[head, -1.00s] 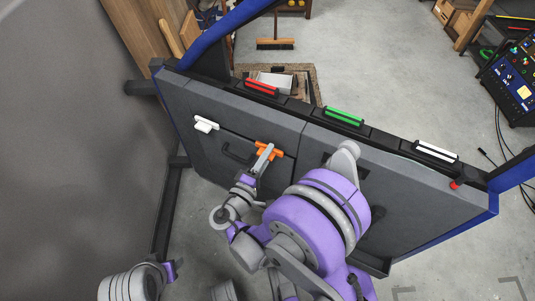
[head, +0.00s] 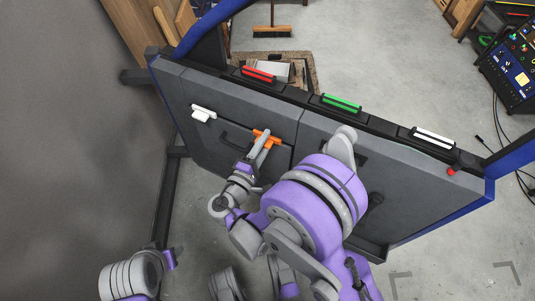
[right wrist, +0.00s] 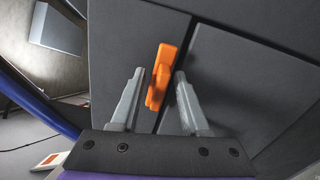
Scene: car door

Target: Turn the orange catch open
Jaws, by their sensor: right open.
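The orange catch (head: 270,140) is on the upper part of the grey door panel (head: 320,140), beside the seam between two panel sections. My right gripper (head: 262,146) is at the catch. In the right wrist view, the orange catch (right wrist: 160,76) stands between the two grey fingers of my open right gripper (right wrist: 160,90). A gap shows between each finger and the catch, and I see no firm grip. In the head view the fingers partly cover the catch. My left gripper is not in view.
A white catch (head: 203,112) and a dark handle (head: 234,143) are left of the orange catch. Red (head: 258,75), green (head: 341,103) and white (head: 434,138) bars line the top edge. A red knob (head: 451,172) is at the right. A broom (head: 272,30) stands behind.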

